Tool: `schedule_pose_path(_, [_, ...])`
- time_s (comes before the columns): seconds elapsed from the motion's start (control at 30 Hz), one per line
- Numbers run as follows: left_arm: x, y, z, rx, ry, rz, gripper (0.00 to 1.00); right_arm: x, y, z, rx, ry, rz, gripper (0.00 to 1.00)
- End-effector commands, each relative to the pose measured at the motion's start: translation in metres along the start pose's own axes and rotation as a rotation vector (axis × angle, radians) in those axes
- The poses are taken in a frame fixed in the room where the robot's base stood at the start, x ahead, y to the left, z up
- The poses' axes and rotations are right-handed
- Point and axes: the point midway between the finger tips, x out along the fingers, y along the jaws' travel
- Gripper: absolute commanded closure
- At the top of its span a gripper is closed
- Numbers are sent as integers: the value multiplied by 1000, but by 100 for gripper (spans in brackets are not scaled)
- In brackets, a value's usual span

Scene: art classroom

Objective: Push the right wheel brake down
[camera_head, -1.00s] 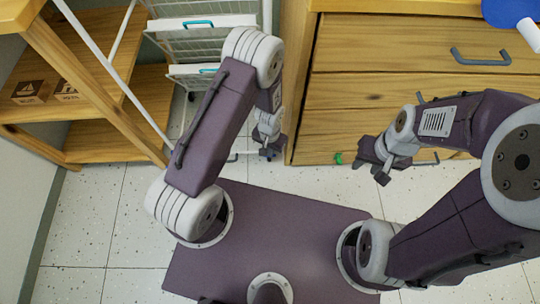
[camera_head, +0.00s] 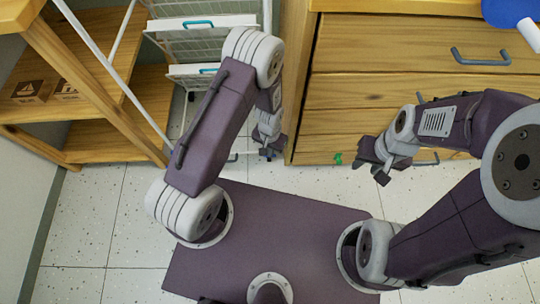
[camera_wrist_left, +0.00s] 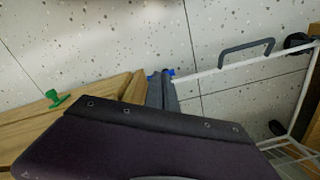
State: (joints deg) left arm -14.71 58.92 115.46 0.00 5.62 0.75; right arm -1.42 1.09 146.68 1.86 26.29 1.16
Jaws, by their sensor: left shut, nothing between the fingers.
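The white wire cart (camera_head: 205,73) stands at the back, beside the wooden drawer cabinet. My left gripper (camera_head: 272,152) reaches down at the cart's lower right corner. In the left wrist view its grey fingers (camera_wrist_left: 161,90) are shut, with nothing seen between them. Small blue bits (camera_wrist_left: 169,72) show right at the fingertips, at the end of the cart's white bottom bar; they may be the right wheel brake. The wheel there is hidden behind the gripper, and I cannot tell contact. My right gripper (camera_head: 375,170) is open and empty in front of the cabinet.
The wooden drawer cabinet (camera_head: 400,85) is close to the right of my left gripper. A small green object (camera_wrist_left: 58,98) is at its base. A dark handle-shaped part (camera_wrist_left: 245,55) is on the cart's bottom bar. A wooden shelf (camera_head: 120,130) stands left. Speckled floor is clear in front.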

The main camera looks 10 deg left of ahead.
Motion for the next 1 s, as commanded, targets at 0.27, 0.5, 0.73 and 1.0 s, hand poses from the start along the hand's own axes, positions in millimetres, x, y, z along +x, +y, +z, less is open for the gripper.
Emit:
schedule_pose_path(0.27, [9,0,0,0,-1,0,100,5,0,1,0,0,0,64])
schedule_pose_path(0.5, [21,0,0,0,0,0,100,12,0,1,0,0,0,64])
schedule_pose_path(0.73, [32,0,0,0,0,0,100,18,0,2,0,0,0,64])
schedule_pose_path(1.0, [34,0,0,0,1,0,100,18,0,2,0,0,0,64])
